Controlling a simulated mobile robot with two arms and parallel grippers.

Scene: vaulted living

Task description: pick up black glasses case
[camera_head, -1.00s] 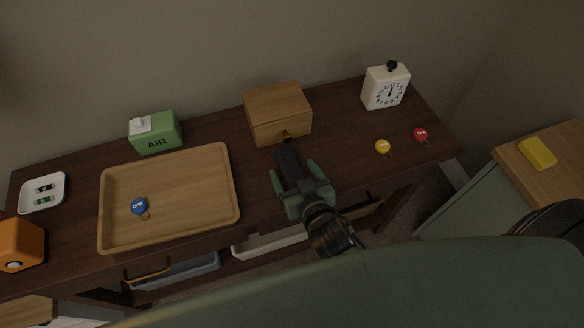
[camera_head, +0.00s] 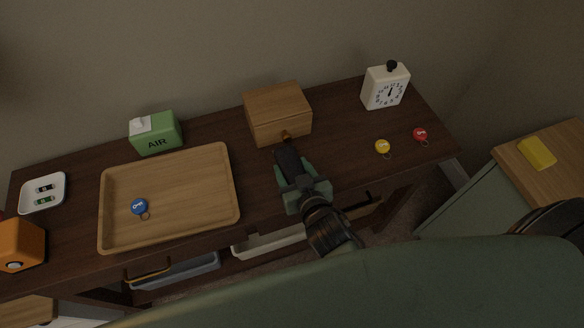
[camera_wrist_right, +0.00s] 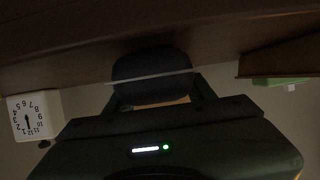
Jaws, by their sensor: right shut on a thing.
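The black glasses case (camera_head: 289,161) is a dark, rounded, elongated case over the dark desk, in front of the wooden box. My right gripper (camera_head: 291,178) is shut on it, with the green fingers along its two sides. In the right wrist view the case (camera_wrist_right: 152,72) lies between the fingers, with a thin light line across it. Whether it still touches the desk top I cannot tell. My left gripper is not in view.
The wooden box (camera_head: 279,114) stands just behind the case. A wooden tray (camera_head: 228,205) with a blue key tag (camera_head: 139,206) lies to the left. A white clock (camera_head: 386,86), a yellow tag (camera_head: 382,146) and a red tag (camera_head: 420,134) are to the right.

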